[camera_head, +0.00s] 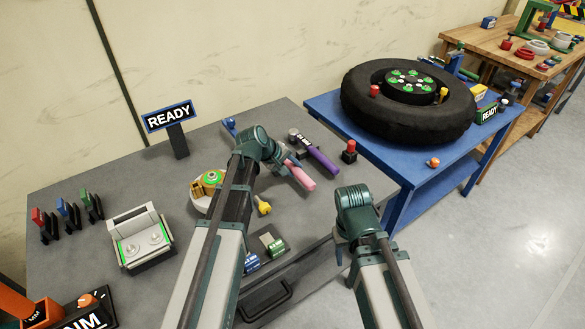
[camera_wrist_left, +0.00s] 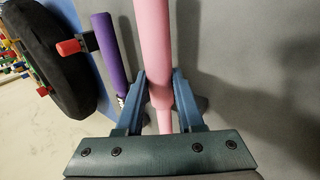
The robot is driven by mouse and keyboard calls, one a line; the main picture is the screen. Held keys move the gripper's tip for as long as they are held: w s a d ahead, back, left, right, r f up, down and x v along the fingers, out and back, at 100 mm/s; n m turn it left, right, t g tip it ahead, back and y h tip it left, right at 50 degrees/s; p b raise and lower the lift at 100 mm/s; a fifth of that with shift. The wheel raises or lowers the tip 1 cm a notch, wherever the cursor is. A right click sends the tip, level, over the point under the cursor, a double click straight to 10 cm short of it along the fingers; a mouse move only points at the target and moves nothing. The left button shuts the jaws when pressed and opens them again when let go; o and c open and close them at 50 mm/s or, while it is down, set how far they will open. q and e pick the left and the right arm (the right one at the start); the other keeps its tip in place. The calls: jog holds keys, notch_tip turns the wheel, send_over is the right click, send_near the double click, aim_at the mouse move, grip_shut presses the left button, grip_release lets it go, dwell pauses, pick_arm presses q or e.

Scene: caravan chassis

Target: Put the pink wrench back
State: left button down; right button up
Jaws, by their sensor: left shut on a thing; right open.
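The pink wrench (camera_head: 300,176) is on the grey workbench side of the head view, beside the purple wrench (camera_head: 322,160). My left gripper (camera_head: 284,165) is shut on the pink wrench; in the left wrist view its blue fingers (camera_wrist_left: 160,84) stand on both sides of the pink handle (camera_wrist_left: 155,45). The purple wrench (camera_wrist_left: 108,52) lies just left of it there. Whether the pink wrench touches the bench is unclear. My right gripper (camera_head: 341,252) hangs near the bench's front right edge, open and empty, its fingers mostly hidden by my arm.
A READY sign (camera_head: 168,117) stands at the back of the grey bench (camera_head: 110,175). A grey fixture (camera_head: 140,238), a round green-topped part (camera_head: 210,180) and a red-topped post (camera_head: 349,151) are on it. A blue table (camera_head: 400,160) with a black tyre (camera_head: 360,108) adjoins at right.

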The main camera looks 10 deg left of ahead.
pick_arm(q)
jog(key=shift+f+b, duration=0.3)
jog(key=shift+f, duration=0.25)
jog(key=shift+c, duration=2.3)
grip_release()
jog(key=p+v, duration=1.1)
jog(key=v, duration=0.3)
